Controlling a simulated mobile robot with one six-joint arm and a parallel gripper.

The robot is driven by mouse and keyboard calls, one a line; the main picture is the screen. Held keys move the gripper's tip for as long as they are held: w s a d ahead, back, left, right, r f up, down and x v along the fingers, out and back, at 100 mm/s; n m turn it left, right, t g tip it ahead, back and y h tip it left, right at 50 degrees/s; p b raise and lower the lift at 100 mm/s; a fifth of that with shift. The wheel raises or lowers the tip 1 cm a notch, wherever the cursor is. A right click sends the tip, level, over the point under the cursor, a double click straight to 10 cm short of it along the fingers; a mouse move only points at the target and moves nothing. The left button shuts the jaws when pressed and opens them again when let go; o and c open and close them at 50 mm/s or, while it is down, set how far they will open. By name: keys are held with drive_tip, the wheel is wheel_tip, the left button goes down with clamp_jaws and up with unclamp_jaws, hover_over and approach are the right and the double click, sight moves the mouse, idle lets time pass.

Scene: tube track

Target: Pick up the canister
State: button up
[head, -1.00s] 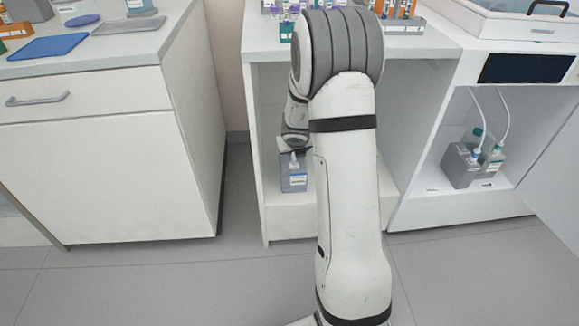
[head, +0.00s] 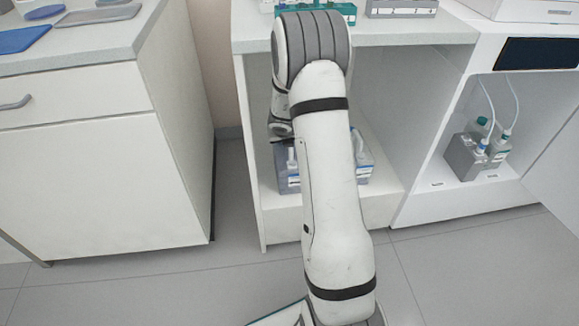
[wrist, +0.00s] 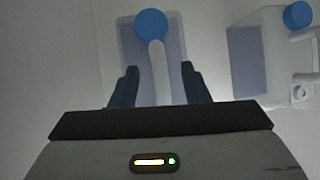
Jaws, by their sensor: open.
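In the wrist view a grey-blue canister (wrist: 177,50) with a round blue cap (wrist: 151,24) and a pale handle or spout (wrist: 159,70) lies ahead of my gripper (wrist: 158,72). My gripper is open. Its two dark fingers stand either side of the pale part, with gaps on both sides; I cannot tell their depth relative to it. In the head view a canister (head: 288,172) stands on the low shelf under the middle bench, just below my wrist. My arm hides much of it, and the fingers do not show clearly there.
A second canister (wrist: 246,60) with a blue cap stands close to the right in the wrist view. It shows right of my arm in the head view (head: 363,168). The bench top (head: 400,32) is overhead. More bottles (head: 480,150) stand in the right bay.

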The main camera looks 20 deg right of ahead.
drive_tip(key=x, duration=0.2)
drive_tip(key=shift+w+f+b, duration=0.1)
drive_tip(key=shift+f+b, duration=0.2)
drive_tip(key=shift+r, duration=0.1)
drive_tip(key=shift+c, duration=0.3)
clamp_jaws()
idle(0.6)
drive_tip(key=shift+w+r, duration=0.1)
drive_tip(key=shift+r, duration=0.05)
